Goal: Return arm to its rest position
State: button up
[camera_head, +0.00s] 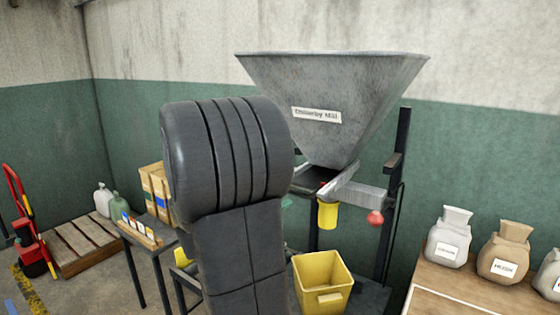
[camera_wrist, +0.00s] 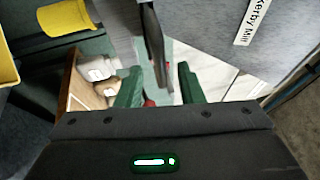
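My arm stands raised in the middle of the head view, its dark links covering part of the mill. My gripper (camera_wrist: 160,68) shows in the wrist view as two green fingers with a gap between them. It is open, and I see nothing held. The grey mill hopper (camera_head: 330,85) is behind my arm and also fills the upper right of the wrist view (camera_wrist: 225,50). The head view does not clearly show the gripper, so its exact distance from the mill cannot be told.
Under the hopper are a yellow spout (camera_head: 327,215), a red knob (camera_head: 375,218) and a yellow bin (camera_head: 323,284). Labelled sacks (camera_head: 503,255) stand on a wooden table (camera_head: 440,300) at right. A small table (camera_head: 150,250), pallet (camera_head: 80,245) and red hand truck (camera_head: 25,220) are left.

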aim_at(294, 192)
jog(key=shift+p+x, duration=0.35)
jog(key=shift+x, duration=1.75)
jog(key=shift+a, duration=0.15)
jog(key=b+v, duration=0.3)
jog(key=v, duration=1.1)
jog(key=w+p+x, duration=0.1)
jog(key=p+x, duration=0.4)
jog(key=x, duration=1.1)
jog(key=f+b+v, duration=0.2)
jog(key=b+v, duration=0.2)
jog(key=v, duration=1.1)
jog(key=w+d+f+b, duration=0.1)
jog(key=d+f+b, duration=0.2)
jog(key=f+b, duration=0.2)
jog(key=w+d+f+b, duration=0.1)
jog(key=d+f+b, duration=0.3)
jog(key=f, duration=0.8)
jog(key=w+d+f+n+y+b, duration=0.1)
jog(key=d+f+b, duration=0.2)
jog(key=f+b, duration=0.3)
jog(key=shift+d+f, duration=0.3)
jog(key=shift+f, duration=1.1)
jog(key=shift+d, duration=0.1)
